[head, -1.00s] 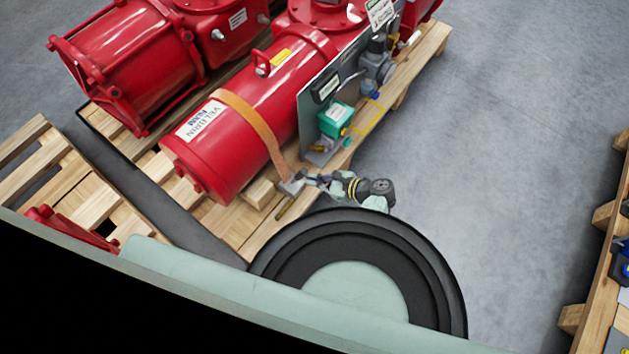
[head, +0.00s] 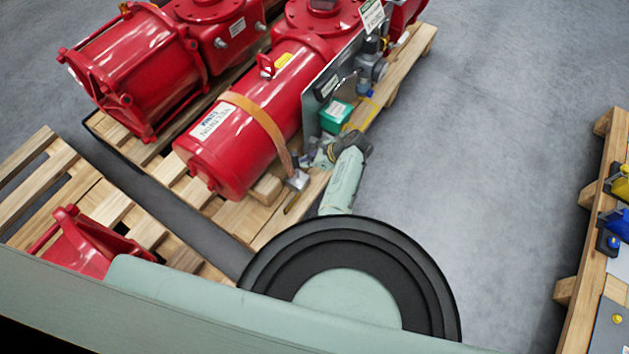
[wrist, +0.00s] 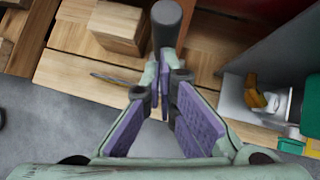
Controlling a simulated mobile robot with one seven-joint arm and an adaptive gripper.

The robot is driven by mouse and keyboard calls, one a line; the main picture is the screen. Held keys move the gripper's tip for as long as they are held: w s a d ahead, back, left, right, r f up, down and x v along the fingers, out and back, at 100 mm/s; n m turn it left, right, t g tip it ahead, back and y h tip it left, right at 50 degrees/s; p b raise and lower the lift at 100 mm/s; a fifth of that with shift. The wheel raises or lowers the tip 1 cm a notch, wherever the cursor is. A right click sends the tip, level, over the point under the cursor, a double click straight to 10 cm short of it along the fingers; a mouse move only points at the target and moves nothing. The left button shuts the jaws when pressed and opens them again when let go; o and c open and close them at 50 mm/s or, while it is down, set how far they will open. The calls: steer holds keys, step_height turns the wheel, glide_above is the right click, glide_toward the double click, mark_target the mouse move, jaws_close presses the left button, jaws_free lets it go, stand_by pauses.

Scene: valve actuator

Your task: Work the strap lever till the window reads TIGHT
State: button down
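The orange strap (head: 257,118) runs around the red cylinder and down to the grey ratchet (head: 298,180) at the pallet's edge. My gripper (head: 318,158) is just above and right of the ratchet. In the wrist view my gripper's (wrist: 162,82) purple-padded fingertips are drawn close together at the lower end of a dark grey round bar, which looks like the strap lever (wrist: 167,35). They seem closed on it, though the contact is partly hidden by the fingers. I cannot make out the reading window or its word in either view.
The red cylinder (head: 228,140) lies on a wooden pallet (head: 245,222). A wood block (wrist: 118,28) shows in the wrist view. Open floor (head: 480,150) lies to the right.

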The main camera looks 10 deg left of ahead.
steer(key=shift+w+a+r+p, duration=0.1)
steer(key=shift+w+a+p, duration=0.15)
steer(key=shift+a, duration=0.4)
steer(key=shift+w+a+r+p, duration=0.15)
steer(key=shift+w+a, duration=0.15)
steer(key=shift+a, duration=0.3)
steer(key=shift+w+a+r+p, duration=0.1)
steer(key=shift+w+a+p, duration=0.15)
steer(key=shift+a, duration=0.55)
steer(key=d+r+p, duration=0.2)
steer(key=d+p, duration=0.1)
steer(key=d, duration=0.2)
glide_toward(296, 155)
steer(key=shift+w+d, duration=0.35)
steer(key=shift+d, duration=0.25)
steer(key=shift+w+d, duration=0.4)
steer(key=shift+d, duration=0.2)
steer(key=shift+h, duration=0.3)
